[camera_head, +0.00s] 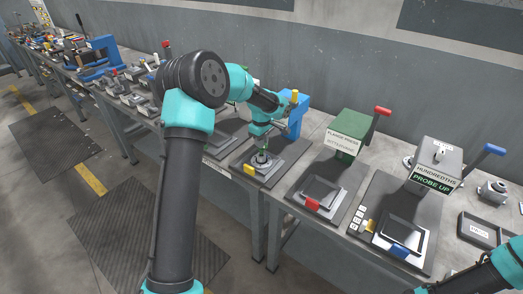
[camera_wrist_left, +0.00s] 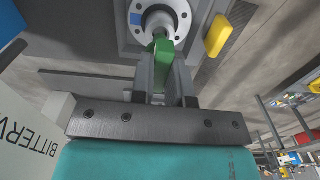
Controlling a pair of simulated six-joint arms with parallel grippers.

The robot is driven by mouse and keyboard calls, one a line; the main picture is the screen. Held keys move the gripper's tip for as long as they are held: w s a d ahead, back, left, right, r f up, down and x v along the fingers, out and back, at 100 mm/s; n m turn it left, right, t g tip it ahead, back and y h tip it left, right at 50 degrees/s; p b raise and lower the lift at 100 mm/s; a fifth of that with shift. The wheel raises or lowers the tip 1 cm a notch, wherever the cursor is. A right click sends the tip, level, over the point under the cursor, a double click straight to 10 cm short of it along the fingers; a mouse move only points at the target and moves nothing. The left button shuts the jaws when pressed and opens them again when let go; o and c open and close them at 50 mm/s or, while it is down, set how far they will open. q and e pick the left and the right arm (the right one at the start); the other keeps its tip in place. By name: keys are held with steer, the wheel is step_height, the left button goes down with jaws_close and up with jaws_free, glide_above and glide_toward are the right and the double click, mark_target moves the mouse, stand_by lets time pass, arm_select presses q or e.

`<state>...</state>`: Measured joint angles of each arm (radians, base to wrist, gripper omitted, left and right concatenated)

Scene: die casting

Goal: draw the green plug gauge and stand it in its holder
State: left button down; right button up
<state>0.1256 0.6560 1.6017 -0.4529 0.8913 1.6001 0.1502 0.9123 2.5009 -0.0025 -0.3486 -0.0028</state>
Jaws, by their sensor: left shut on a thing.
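The green plug gauge (camera_wrist_left: 163,55) is upright-looking in the left wrist view, its green handle between the fingers of my left gripper (camera_wrist_left: 163,88). Its far end meets the centre of a round metal flange (camera_wrist_left: 182,12) with bolt holes; I cannot tell how deep it sits in the bore. In the head view my left gripper (camera_head: 262,142) is just above that flanged part (camera_head: 261,161), and the gauge is mostly hidden there. My right gripper is out of view. I cannot pick out the gauge's holder.
A blue stand (camera_head: 296,118) with a yellow knob is close behind my left gripper. A yellow block (camera_head: 249,169) lies in front of the flange. To the right are a green labelled press (camera_head: 345,135) with a red lever (camera_head: 382,110) and a grey probe station (camera_head: 435,160).

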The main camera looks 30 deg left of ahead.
arm_select(q)
steer(key=shift+r, duration=0.8)
steer(key=s+d+m, duration=0.3)
steer(key=d+m, duration=0.6)
steer(key=m, duration=0.1)
steer(key=s+d+m, duration=0.3)
steer(key=d+m, duration=0.6)
steer(key=d, duration=0.1)
steer(key=shift+d+r+m, duration=0.15)
steer(key=shift+m, duration=0.25)
